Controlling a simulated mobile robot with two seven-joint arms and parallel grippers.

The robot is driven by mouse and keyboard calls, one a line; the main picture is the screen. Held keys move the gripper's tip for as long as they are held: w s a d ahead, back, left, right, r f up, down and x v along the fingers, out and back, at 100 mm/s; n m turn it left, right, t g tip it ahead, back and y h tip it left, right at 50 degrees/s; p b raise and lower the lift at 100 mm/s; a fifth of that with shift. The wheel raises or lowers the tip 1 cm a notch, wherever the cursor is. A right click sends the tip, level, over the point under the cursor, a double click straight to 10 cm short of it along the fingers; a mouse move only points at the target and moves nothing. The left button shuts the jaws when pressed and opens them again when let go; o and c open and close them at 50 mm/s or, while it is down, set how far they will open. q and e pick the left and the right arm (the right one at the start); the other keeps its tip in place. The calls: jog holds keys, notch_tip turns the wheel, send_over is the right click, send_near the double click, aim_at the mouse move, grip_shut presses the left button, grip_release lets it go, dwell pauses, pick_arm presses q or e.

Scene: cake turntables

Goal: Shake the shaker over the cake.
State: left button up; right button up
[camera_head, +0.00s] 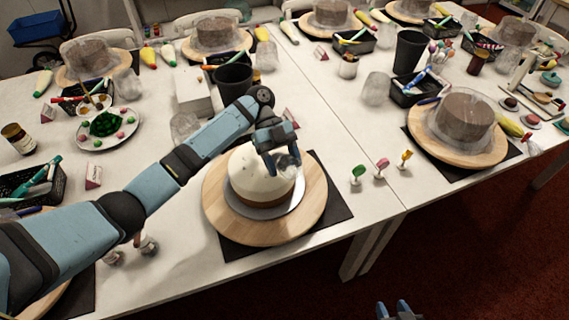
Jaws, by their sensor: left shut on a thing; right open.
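A cake with a white top and brown lower side (243,183) sits on a silver board on a round wooden turntable (222,214) in the middle of the view. My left gripper (281,160) reaches in from the left and is over the right part of the cake. It is shut on a small clear, pale object that looks like the shaker (290,160); the fingers partly hide it. I cannot tell whether anything falls from it. My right gripper (394,310) is open and empty at the bottom edge, low and in front of the table, away from the cake.
A black cup (233,80) and a white box (192,93) stand behind the cake. Small coloured picks (357,174) stand to its right. Another turntable with a covered brown cake (463,122) is at the right. A plate of decorations (107,130) is at the left.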

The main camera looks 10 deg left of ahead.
pick_arm(q)
jog(key=shift+w+r+g+h, duration=0.1)
jog(key=shift+w+g+h, duration=0.05)
jog(key=shift+g+h, duration=0.2)
